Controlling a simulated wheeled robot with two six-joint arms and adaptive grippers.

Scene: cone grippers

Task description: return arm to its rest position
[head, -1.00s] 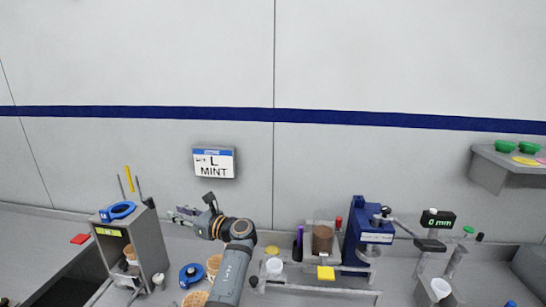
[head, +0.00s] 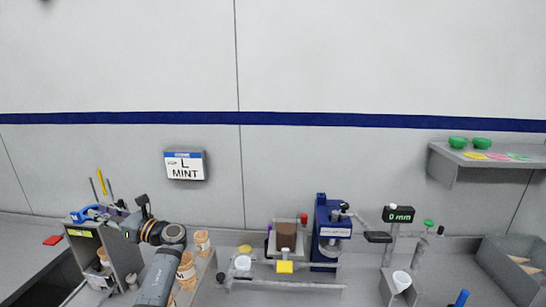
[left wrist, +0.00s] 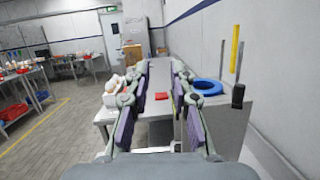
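My left arm (head: 160,277) rises from the bottom of the head view. Its wrist bends left, and the left gripper (head: 112,216) appears in front of or over the top of a grey cabinet (head: 122,252). In the left wrist view the left gripper's (left wrist: 160,118) two purple-padded fingers stand well apart with nothing between them. My right gripper is not in view.
Tan jars (head: 186,272) stand close right of my arm. A blue press (head: 330,235), a white cup (head: 401,280) and a grey bin (head: 505,275) are further right. A red block (head: 53,240) lies far left.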

